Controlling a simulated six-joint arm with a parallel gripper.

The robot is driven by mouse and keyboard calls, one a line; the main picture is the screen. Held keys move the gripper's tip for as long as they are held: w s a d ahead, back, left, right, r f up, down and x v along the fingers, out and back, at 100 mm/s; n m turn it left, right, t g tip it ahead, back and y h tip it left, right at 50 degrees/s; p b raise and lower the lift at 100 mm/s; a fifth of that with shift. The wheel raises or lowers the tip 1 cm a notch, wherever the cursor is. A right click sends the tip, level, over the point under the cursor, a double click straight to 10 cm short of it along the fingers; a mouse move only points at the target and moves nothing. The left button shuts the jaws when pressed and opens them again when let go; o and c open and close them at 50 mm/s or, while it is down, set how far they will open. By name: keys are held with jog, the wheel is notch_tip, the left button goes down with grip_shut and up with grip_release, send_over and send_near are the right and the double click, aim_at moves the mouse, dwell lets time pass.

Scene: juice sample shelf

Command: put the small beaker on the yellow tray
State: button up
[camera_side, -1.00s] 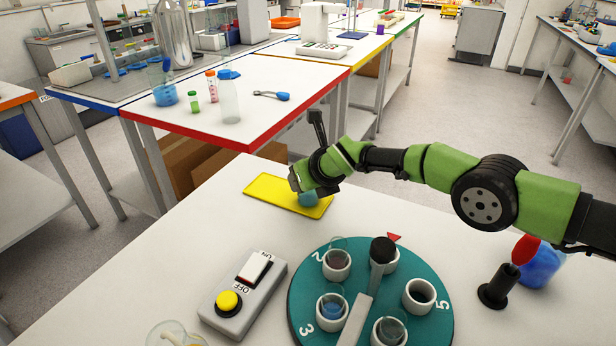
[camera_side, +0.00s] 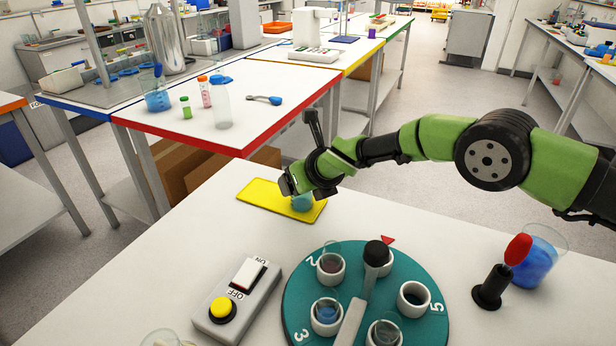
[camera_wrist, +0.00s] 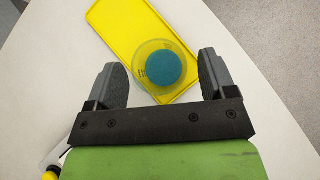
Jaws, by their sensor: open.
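The small beaker (camera_wrist: 163,68) holds teal-blue liquid and stands upright on the yellow tray (camera_wrist: 118,22), seen from above in the wrist view. In the side view the beaker (camera_side: 302,202) shows on the right part of the tray (camera_side: 258,194), partly hidden by my gripper. My gripper (camera_wrist: 165,84) is open, its two grey fingers apart, one on each side of the beaker's near edge with gaps visible. In the side view my gripper (camera_side: 288,184) is just above and beside the beaker.
A teal carousel (camera_side: 400,327) with numbered cups stands at the front. An ON/OFF switch box (camera_side: 237,300) is left of it. A larger blue beaker (camera_side: 533,262) and a red-topped black stand (camera_side: 493,287) are at the right. The table between tray and carousel is clear.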

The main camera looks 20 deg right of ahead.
jog(key=shift+v, duration=1.05)
jog(key=s+d+r+m+h, duration=0.1)
jog(key=d+r+m, duration=0.35)
jog(key=r, duration=0.25)
jog(key=s+d+r+m+h, duration=0.1)
jog(key=d+r+m, duration=0.2)
jog(key=r+m, duration=0.35)
jog(key=s+d+r+m, duration=0.7)
jog(key=s+r+m, duration=0.2)
jog(key=r+m, duration=0.15)
jog(key=s+d+m+g+y, duration=0.1)
jog(key=s+d+m+y, duration=0.1)
jog(key=s+m, duration=1.9)
jog(key=s, duration=0.4)
jog(key=shift+d+r+g, duration=0.15)
jog(key=shift+d+g, duration=0.15)
